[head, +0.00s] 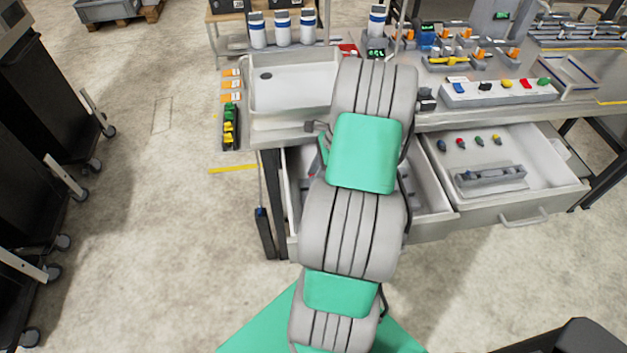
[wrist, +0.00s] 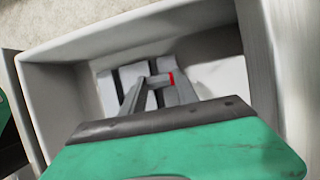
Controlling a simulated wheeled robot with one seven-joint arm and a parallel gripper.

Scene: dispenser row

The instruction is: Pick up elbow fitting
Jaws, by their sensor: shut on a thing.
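In the wrist view my gripper (wrist: 158,86) reaches down into a pale open drawer (wrist: 215,45). Its two fingers are closed on a small grey piece with a red end (wrist: 160,79), which I take to be the elbow fitting. The piece lies across between the fingertips, and its full shape is hidden by the fingers. I cannot tell whether it still touches the drawer floor. In the head view my arm covers the gripper and most of the left drawer (head: 293,195).
The open right drawer (head: 560,187) holds a grey block (head: 490,178) and several small coloured parts. A white tray (head: 295,100) sits on the bench above, with white bottles (head: 282,28) behind. Grey bars (wrist: 132,74) lie in the left drawer. Drawer walls stand close around the gripper.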

